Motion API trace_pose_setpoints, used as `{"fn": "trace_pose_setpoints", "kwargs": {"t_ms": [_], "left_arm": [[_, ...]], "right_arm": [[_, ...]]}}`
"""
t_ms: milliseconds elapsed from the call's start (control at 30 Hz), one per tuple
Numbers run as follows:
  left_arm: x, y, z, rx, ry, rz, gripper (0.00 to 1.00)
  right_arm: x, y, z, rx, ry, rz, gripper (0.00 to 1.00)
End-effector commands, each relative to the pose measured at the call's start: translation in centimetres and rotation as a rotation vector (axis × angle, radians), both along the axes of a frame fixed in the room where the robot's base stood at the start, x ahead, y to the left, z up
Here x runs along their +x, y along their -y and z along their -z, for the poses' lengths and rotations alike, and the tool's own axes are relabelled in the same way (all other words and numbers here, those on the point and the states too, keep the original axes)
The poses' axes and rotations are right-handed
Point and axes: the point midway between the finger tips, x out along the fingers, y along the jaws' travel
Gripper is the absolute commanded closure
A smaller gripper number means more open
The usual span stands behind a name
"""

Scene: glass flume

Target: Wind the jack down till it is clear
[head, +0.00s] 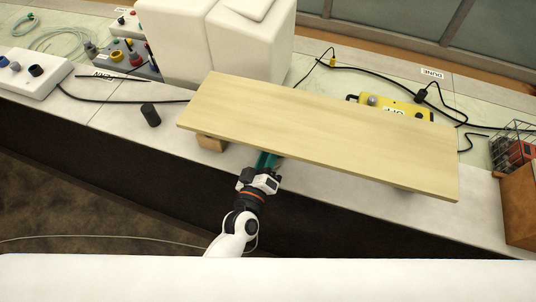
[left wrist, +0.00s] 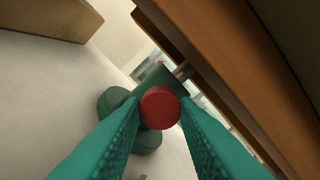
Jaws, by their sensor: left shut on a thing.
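The jack (left wrist: 152,78) shows in the left wrist view as a green body with rounded dark green parts, a red knob (left wrist: 160,107) facing me and a metal stem (left wrist: 184,70). The stem reaches the edge of the wooden board (left wrist: 225,75); I cannot tell whether they touch. In the head view the pale board (head: 320,130) hides the jack. My left gripper (head: 267,160) reaches under the board's front edge. Its teal fingers (left wrist: 160,120) are shut on the red knob, one on each side. My right gripper is not in view.
A wooden block (head: 211,143) sits under the board's left end; something pale shows under its right end. A black cylinder (head: 150,115) stands left on the bench. White blocks (head: 180,45) and a yellow control box (head: 385,104) lie behind. A brown box (head: 519,205) is at right.

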Motion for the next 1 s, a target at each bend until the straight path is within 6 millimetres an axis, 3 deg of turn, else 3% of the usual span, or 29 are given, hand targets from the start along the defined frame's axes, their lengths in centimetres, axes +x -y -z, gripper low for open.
{"fn": "trace_pose_setpoints", "kwargs": {"t_ms": [200, 233, 367, 733, 1000], "left_arm": [[0.0, 0.0, 0.1, 0.002, -0.002, 0.001, 0.95], [0.0, 0.0, 0.1, 0.002, -0.002, 0.001, 0.69], [0.0, 0.0, 0.1, 0.001, -0.001, 0.0, 0.5], [-0.7, -0.2, 0.2, 0.001, -0.001, 0.0, 0.5], [-5.7, -1.8, 0.5, 0.002, -0.004, 0.002, 0.5]], "right_arm": [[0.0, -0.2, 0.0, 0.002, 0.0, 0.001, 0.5], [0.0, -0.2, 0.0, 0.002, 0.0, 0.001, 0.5], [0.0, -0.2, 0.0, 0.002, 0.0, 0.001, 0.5], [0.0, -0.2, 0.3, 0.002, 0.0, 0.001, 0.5], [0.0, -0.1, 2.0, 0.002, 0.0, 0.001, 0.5]]}}
